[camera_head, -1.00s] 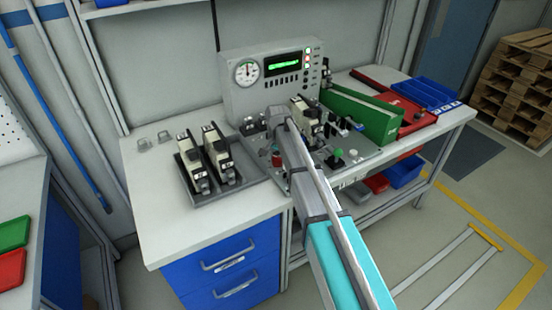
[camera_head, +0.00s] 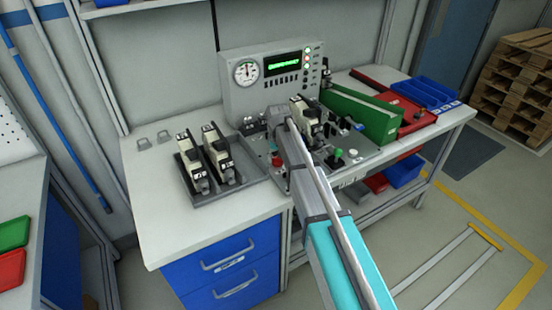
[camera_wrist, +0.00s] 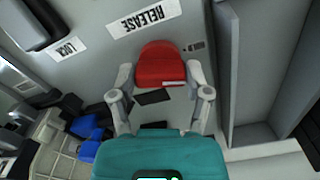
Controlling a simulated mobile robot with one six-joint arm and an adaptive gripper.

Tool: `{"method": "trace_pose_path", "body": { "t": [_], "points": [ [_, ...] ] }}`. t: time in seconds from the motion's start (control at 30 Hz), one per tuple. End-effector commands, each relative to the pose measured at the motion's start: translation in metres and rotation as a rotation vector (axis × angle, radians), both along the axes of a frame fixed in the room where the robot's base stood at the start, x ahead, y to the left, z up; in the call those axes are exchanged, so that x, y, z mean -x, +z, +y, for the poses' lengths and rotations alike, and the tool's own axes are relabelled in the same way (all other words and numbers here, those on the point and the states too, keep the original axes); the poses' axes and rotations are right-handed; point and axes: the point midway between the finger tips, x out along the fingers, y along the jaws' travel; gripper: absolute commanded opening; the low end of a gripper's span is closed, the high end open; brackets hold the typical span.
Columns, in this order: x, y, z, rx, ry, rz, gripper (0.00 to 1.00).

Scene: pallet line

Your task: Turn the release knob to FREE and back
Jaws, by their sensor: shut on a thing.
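The red release knob (camera_wrist: 160,65) sits on the grey panel in the wrist view, below the RELEASE label (camera_wrist: 143,22), which appears upside down. My gripper (camera_wrist: 161,82) has one finger on each side of the knob and is shut on it. A short white mark shows on the knob's edge nearest me. The LOCK label (camera_wrist: 68,47) is to the left; a small marking (camera_wrist: 195,47) to the right is too small to read. In the head view the red knob (camera_head: 277,160) shows beside my arm, which hides part of the panel.
A console with a gauge (camera_head: 246,71) and a lit green display (camera_head: 283,61) stands behind. A tray with two cream-and-black devices (camera_head: 218,152) is left of my arm. A green bin (camera_head: 362,112) stands right. A grey wall (camera_wrist: 228,75) rises close beside my right finger.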

Motion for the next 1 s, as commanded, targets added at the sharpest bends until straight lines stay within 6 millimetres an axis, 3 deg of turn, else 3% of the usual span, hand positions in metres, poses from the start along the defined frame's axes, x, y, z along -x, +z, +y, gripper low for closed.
{"method": "trace_pose_path", "body": {
  "t": [0.4, 1.0],
  "points": [
    [-0.0004, 0.0001, 0.0011, 0.000, 0.275, -0.001, 0.15],
    [-0.0002, 0.0001, 0.0025, -0.003, 0.330, -0.001, 0.15]
  ]
}}
